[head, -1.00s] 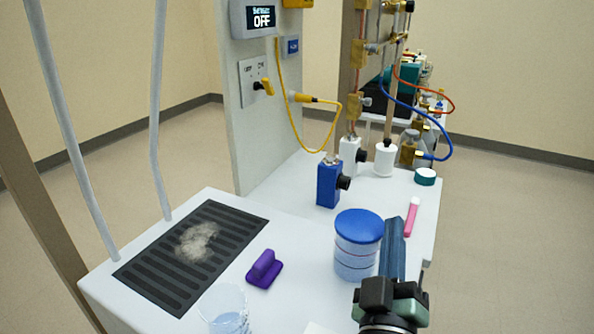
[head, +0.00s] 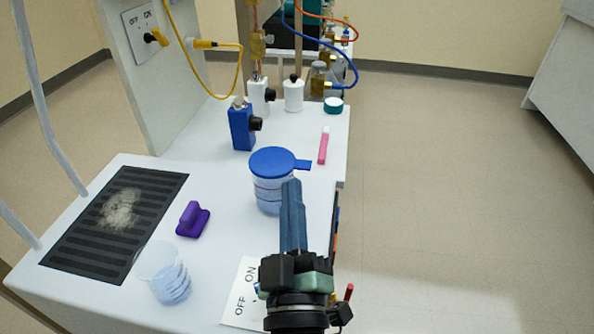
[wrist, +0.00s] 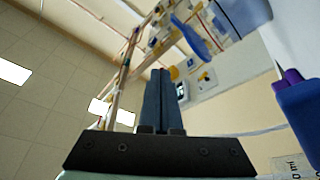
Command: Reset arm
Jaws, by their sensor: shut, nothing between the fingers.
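My gripper (head: 292,190) is in the lower middle of the head view, its blue-grey fingers closed together and pointing away along the bench. It holds nothing. In the wrist view the shut fingers (wrist: 160,85) point up toward the ceiling and the wall panel. In the head view the fingertips overlap the front of a clear beaker with a blue lid (head: 278,161); I cannot tell whether they touch it.
The white bench holds a purple block (head: 192,220), a clear beaker (head: 165,275), a dark grille (head: 75,243), a blue valve box (head: 241,128), a pink-handled tool (head: 323,147) and an ON/OFF plate (head: 240,305). The floor (head: 450,200) to the right is clear.

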